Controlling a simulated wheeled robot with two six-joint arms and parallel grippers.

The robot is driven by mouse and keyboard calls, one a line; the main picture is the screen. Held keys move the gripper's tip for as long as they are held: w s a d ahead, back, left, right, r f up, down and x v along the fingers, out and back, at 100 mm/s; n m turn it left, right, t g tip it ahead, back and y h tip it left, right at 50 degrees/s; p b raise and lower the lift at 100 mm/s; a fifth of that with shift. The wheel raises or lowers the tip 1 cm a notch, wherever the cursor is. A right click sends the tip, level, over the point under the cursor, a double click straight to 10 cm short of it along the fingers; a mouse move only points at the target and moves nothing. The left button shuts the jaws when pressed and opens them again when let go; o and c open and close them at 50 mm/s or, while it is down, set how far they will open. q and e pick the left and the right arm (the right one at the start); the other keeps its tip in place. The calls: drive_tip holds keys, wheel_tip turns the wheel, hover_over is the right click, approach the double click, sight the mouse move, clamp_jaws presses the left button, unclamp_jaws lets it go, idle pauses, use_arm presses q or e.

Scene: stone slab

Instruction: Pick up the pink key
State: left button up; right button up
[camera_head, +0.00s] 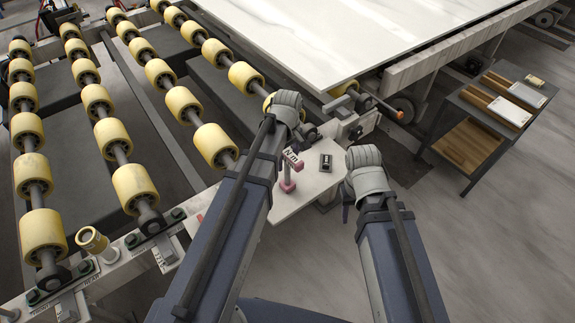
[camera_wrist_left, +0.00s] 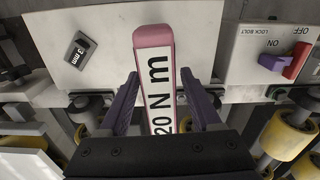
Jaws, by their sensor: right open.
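The pink key (camera_head: 290,172) stands on a pale plate beside the rollers, with a white "20 N m" label along its top bar. In the left wrist view the key (camera_wrist_left: 153,65) runs up between the two purple fingers of my left gripper (camera_wrist_left: 158,95). The fingers are apart, with thin gaps beside the key, and its near end is hidden by the gripper body. In the head view my left gripper (camera_head: 308,134) is just beyond the key, partly hidden by its wrist. My right gripper (camera_head: 347,203) is open, right of the plate, mostly hidden by its arm.
A small dark block marked "3 mm" (camera_head: 326,162) lies on the pale plate (camera_head: 317,181). A lock bolt switch box (camera_wrist_left: 265,45) with a red lever is beside the plate. Yellow rollers (camera_head: 137,188) fill the left. A side table (camera_head: 490,110) stands at right.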

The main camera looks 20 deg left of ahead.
use_arm(q)
clamp_jaws()
idle(0.3)
idle(0.9)
